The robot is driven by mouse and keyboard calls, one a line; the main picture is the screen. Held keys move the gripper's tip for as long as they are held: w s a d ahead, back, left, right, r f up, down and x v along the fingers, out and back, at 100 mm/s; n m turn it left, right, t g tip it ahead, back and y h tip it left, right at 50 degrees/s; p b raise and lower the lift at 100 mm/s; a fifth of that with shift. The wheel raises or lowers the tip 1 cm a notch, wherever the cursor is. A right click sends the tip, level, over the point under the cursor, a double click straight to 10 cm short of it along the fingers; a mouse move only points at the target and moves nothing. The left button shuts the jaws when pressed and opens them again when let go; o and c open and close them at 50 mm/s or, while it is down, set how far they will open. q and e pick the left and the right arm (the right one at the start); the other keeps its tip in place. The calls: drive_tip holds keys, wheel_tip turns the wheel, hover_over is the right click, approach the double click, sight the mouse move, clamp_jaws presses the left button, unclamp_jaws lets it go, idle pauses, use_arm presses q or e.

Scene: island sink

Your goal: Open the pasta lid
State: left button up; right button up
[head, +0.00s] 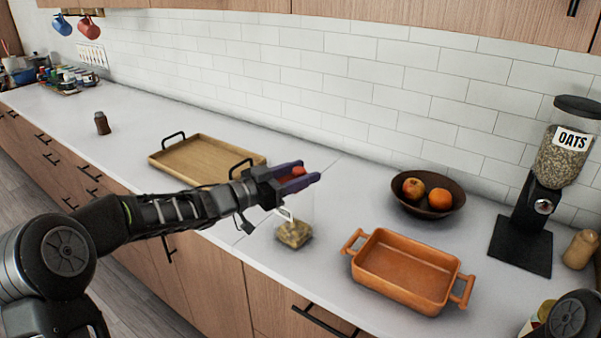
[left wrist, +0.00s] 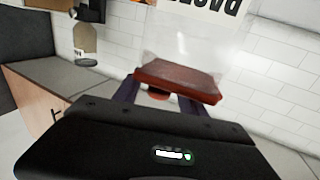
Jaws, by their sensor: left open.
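The pasta container (head: 293,234) is a clear jar standing on the counter, with pasta at its bottom and a white label partly showing. Its red-brown lid (left wrist: 178,82) is on the container in the left wrist view, where the label appears upside down. In the head view only a bit of the red lid (head: 299,171) shows between purple fingers. My left gripper (head: 297,179) is open at the top of the container, its fingers on either side of the lid. It also shows in the left wrist view (left wrist: 168,98). I cannot tell whether the fingers touch the lid. My right gripper is out of view.
A wooden tray (head: 190,171) with black handles lies behind my left forearm. An orange baking dish (head: 398,287) is right of the container. A fruit bowl (head: 457,203) and an oats dispenser (head: 522,245) stand further right. A brown shaker (head: 102,123) stands far left.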

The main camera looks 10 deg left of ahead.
use_arm(q)
clamp_jaws()
idle(0.3)
idle(1.0)
